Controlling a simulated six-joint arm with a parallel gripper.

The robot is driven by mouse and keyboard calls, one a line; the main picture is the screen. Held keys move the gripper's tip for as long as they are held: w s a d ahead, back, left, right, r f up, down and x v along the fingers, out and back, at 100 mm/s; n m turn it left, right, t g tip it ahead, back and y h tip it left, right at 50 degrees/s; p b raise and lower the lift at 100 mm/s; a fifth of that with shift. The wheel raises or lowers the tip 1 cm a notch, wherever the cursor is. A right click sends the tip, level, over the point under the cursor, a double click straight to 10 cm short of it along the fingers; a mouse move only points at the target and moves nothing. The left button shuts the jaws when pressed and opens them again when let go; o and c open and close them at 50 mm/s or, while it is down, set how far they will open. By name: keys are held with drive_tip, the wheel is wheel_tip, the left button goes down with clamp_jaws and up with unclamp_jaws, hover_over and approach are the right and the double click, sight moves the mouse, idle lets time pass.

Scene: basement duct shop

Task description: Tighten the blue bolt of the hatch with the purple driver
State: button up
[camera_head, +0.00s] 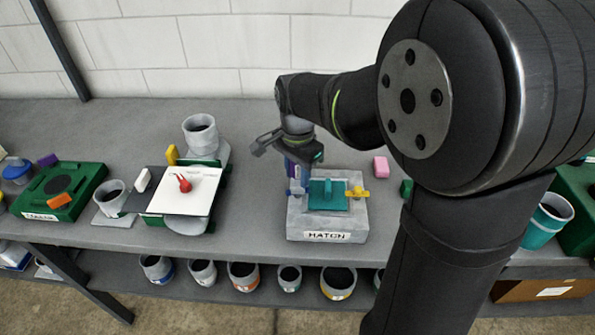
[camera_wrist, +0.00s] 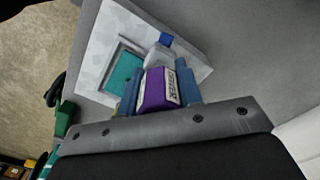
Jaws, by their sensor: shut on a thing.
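The hatch (camera_head: 300,225) is a pale grey block labelled HATCH with a teal panel (camera_head: 328,203), in the middle of the bench. It also shows in the wrist view (camera_wrist: 98,45). My gripper (camera_head: 303,160) is above its left side, shut on the purple driver (camera_wrist: 155,90), whose label faces the wrist camera. The driver points down toward the hatch's left side, its grey end (camera_wrist: 157,57) close to a blue piece, apparently the blue bolt (camera_wrist: 166,40). I cannot tell whether they touch. In the head view the bolt is largely hidden. A yellow fitting (camera_head: 355,195) sits at the panel's right.
Left of the hatch are a white board (camera_head: 190,195) with a red object, grey cups, and a green box (camera_head: 75,190). A pink block (camera_head: 381,166) lies behind right. Several cups stand on the lower shelf. Bare bench lies between board and hatch.

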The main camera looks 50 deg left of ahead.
drive_tip(key=shift+m, duration=1.2)
drive_tip(key=shift+n, duration=0.8)
drive_tip(key=shift+r, duration=2.5)
